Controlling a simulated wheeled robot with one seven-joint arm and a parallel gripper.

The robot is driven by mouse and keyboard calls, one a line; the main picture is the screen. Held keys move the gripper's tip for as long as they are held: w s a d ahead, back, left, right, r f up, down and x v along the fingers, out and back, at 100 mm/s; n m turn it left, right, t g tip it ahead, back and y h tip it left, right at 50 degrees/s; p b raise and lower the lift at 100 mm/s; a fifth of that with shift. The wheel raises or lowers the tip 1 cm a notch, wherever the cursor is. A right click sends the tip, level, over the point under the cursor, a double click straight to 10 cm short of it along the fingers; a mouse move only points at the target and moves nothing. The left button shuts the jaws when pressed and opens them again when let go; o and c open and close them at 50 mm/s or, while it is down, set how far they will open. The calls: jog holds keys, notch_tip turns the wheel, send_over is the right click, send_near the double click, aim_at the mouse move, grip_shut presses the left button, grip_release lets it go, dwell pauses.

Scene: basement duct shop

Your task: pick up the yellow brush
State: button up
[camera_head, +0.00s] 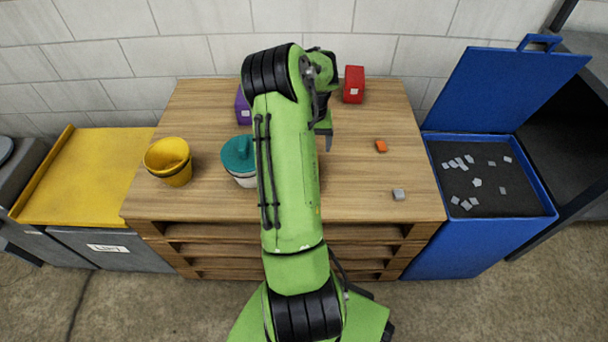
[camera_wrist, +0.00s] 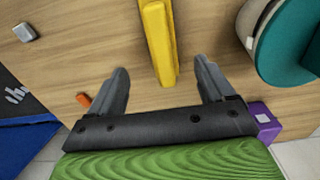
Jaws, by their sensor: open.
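The yellow brush (camera_wrist: 158,38) lies on the wooden bench in the wrist view. It runs from the top edge down to between my fingers, and its upper end is cut off. In the head view my green arm hides it. My gripper (camera_wrist: 162,66) is open and empty, with one grey finger on each side of the brush's near end. I see a gap between each finger and the brush. How far the fingertips are above the bench is hard to tell. In the head view, only part of my gripper (camera_head: 328,135) shows beside the arm.
On the wooden bench (camera_head: 355,200) stand a yellow bucket (camera_head: 168,162), a teal-lidded pot (camera_head: 239,160), a purple box (camera_head: 242,108) and a red box (camera_head: 353,85). An orange block (camera_head: 381,146) and a grey block (camera_head: 398,194) lie right. A blue bin (camera_head: 490,180) stands beyond.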

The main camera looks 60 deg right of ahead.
jog(key=f+b, duration=0.3)
jog(key=f, duration=0.7)
jog(key=shift+w+b, duration=0.2)
jog(key=shift+b, duration=0.2)
jog(key=shift+r, duration=0.1)
jog(key=shift+c, duration=0.6)
jog(key=c, duration=1.1)
